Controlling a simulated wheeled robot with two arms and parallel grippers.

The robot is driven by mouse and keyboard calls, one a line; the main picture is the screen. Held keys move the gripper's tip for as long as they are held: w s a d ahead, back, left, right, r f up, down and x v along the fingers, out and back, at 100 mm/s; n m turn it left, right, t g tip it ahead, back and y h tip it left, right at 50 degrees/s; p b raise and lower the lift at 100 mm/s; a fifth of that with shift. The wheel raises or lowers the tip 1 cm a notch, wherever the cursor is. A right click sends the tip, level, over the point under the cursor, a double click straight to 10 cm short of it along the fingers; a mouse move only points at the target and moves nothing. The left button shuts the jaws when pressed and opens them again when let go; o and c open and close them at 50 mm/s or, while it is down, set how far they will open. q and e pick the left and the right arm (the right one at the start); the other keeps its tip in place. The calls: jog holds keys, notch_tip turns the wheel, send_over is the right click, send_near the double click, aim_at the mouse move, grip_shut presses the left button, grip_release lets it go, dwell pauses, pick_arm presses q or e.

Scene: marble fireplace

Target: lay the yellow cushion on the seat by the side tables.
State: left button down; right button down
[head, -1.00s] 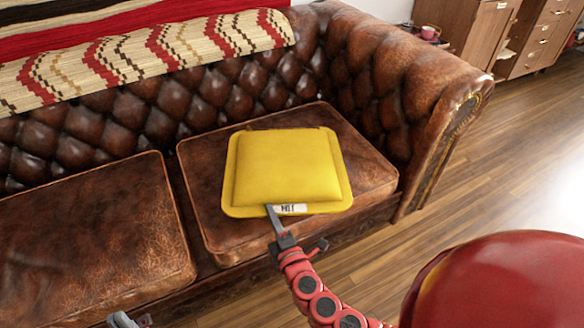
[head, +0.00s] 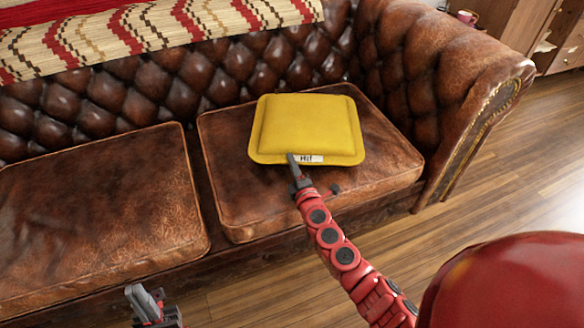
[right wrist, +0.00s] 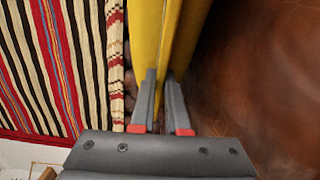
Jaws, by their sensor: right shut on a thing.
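The yellow cushion (head: 308,127) is over the right-hand seat (head: 235,215) of the brown leather sofa, its front edge toward me with a white label. My right gripper (head: 292,165) is shut on the cushion's front edge by the label. In the right wrist view the two fingers (right wrist: 160,105) hold the yellow cushion edge (right wrist: 168,45) between them. I cannot tell whether the cushion's underside touches the seat. My left gripper (head: 147,305) is low at the bottom left, in front of the sofa, empty with its fingers apart.
The sofa's tufted arm (head: 440,75) rises right of the seat, and its back stands behind. A patterned blanket (head: 130,35) covers the top of the back. A second seat cushion (head: 95,215) is bare at the left. Wooden cabinets (head: 530,25) and a cup (head: 467,17) are at the far right.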

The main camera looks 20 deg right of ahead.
jog(key=shift+r, duration=0.2)
jog(key=shift+f, duration=0.25)
jog(key=c, duration=0.9)
grip_release()
jog(key=shift+r, duration=0.2)
jog(key=shift+s, duration=0.2)
jog(key=s, duration=0.7)
jog(key=s+p, duration=0.1)
jog(key=s, duration=0.3)
jog(key=shift+s+a+f, duration=0.1)
jog(key=shift+s+a, duration=0.15)
jog(key=shift+s, duration=0.1)
